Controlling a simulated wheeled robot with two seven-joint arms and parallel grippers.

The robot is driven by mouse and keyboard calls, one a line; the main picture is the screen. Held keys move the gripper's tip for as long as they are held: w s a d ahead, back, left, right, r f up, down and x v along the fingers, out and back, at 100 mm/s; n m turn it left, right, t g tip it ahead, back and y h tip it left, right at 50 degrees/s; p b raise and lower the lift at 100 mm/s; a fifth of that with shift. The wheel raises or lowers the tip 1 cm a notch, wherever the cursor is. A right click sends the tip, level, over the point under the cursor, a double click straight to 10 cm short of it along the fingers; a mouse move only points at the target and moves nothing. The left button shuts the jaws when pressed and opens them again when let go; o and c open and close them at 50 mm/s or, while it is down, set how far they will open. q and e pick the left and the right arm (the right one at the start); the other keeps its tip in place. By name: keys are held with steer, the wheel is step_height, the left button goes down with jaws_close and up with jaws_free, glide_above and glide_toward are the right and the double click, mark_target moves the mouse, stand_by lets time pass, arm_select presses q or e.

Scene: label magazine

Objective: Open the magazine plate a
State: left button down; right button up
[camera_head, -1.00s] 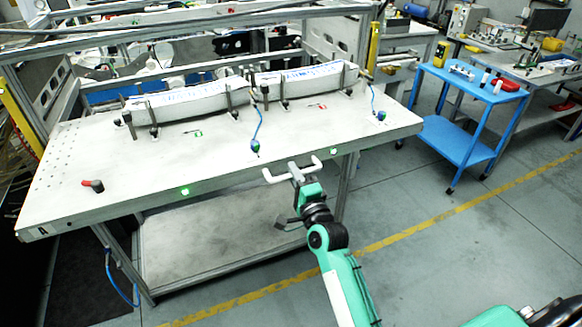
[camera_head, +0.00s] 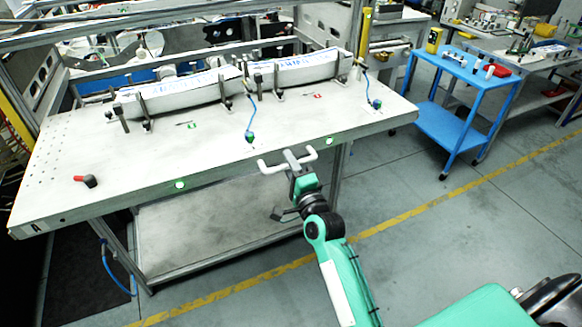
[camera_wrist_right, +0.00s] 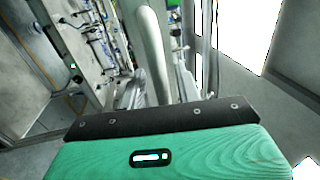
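The light grey table plate (camera_head: 110,165) has an "A" mark (camera_head: 30,228) at its front left corner. Two long white label stacks (camera_head: 185,93) (camera_head: 300,69) lie between upright posts along its back. A red-tipped black handle (camera_head: 85,181) sits on the left part of the plate. My left gripper is out of view.
A blue cart (camera_head: 450,125) stands to the right. The floor in front, with a yellow line (camera_head: 400,222), is clear.

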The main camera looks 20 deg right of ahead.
steer(key=s+f+b, duration=0.2)
steer(key=s+b, duration=0.3)
steer(key=s, duration=0.8)
steer(key=shift+s+d+f, duration=0.25)
steer(key=shift+s+f, duration=0.05)
